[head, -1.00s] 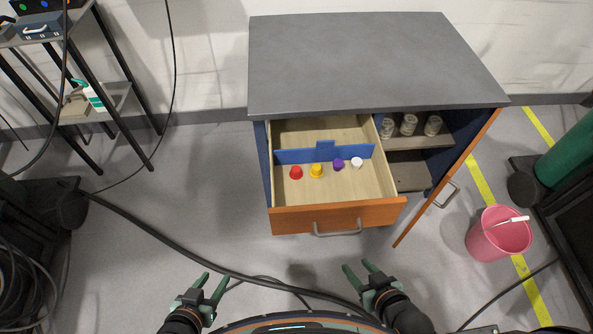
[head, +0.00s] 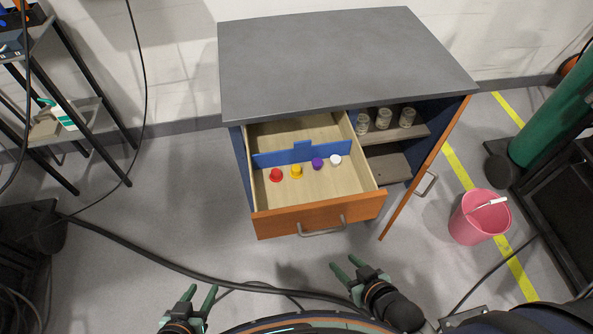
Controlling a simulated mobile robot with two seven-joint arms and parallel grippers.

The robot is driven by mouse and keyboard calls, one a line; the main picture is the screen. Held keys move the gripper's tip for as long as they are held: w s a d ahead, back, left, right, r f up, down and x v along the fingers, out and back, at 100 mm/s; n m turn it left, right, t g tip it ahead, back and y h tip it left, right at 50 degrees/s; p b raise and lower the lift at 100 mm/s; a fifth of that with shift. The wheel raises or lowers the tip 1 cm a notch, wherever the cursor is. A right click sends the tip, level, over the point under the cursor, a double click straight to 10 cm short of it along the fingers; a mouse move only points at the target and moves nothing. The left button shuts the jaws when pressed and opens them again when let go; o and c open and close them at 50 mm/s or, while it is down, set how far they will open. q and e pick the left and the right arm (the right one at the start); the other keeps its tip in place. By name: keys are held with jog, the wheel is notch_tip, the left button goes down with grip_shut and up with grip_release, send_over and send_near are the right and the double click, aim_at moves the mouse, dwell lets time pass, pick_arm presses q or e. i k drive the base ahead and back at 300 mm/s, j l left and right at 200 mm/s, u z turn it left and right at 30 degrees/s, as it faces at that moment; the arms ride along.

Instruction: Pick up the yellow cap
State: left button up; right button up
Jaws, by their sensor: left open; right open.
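The yellow cap (head: 296,172) sits in the open drawer (head: 318,214), in front of a blue divider (head: 270,158). A red cap (head: 276,175) is to its left; a purple cap (head: 317,164) and a white cap (head: 336,160) are to its right. My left gripper (head: 201,292) is open and empty, low in the view, in front of and left of the drawer. My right gripper (head: 345,265) is open and empty, in front of the drawer's right part. Both are well apart from the caps.
The grey-topped cabinet (head: 340,60) has an open orange door (head: 425,170) on the right. Several glass jars (head: 383,118) stand on its shelf. A pink bucket (head: 478,218) is at the right. A black cable crosses the floor before the drawer.

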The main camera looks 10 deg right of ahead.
aim_at(295, 172)
jog(key=j+u, duration=0.15)
jog(key=u, duration=0.3)
jog(key=i+j+u, duration=0.1)
jog(key=u, duration=0.35)
jog(key=i+u, duration=0.1)
jog(key=u, duration=0.35)
jog(key=i+j+u, duration=0.1)
jog(key=u, duration=0.35)
jog(key=i+j+z, duration=0.2)
jog(key=i+z, duration=0.2)
jog(key=i, duration=0.15)
jog(key=i+z, duration=0.15)
jog(key=z, duration=0.3)
jog(key=i+l+z, duration=0.1)
jog(key=z, duration=0.3)
jog(key=i+z, duration=0.15)
jog(key=z, duration=0.3)
jog(key=i+j+z, duration=0.15)
jog(key=z, duration=0.25)
jog(key=i+j+z, duration=0.1)
jog(key=z, duration=0.35)
